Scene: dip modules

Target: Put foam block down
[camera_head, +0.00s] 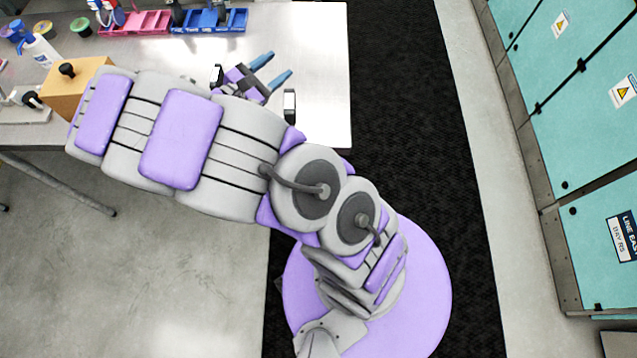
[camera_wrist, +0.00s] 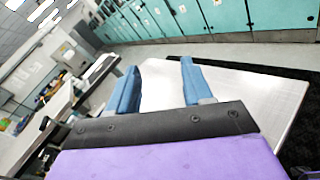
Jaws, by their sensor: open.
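My gripper (camera_head: 279,63) is over the bright metal table (camera_head: 320,35), near its right side. Its two blue fingers are apart, and nothing shows between them in the head view. In the wrist view my gripper (camera_wrist: 159,63) is also spread, with a pale, bright surface behind the gap that looks like the tabletop. I cannot make out a foam block in either view. My arm hides part of the table's front.
Pink bins (camera_head: 135,22) and blue bins (camera_head: 210,20) line the table's back. A tan box with a black knob (camera_head: 85,88) and a white bottle (camera_head: 40,50) stand at the left. Teal lockers (camera_head: 590,110) stand across the dark floor mat (camera_head: 400,90).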

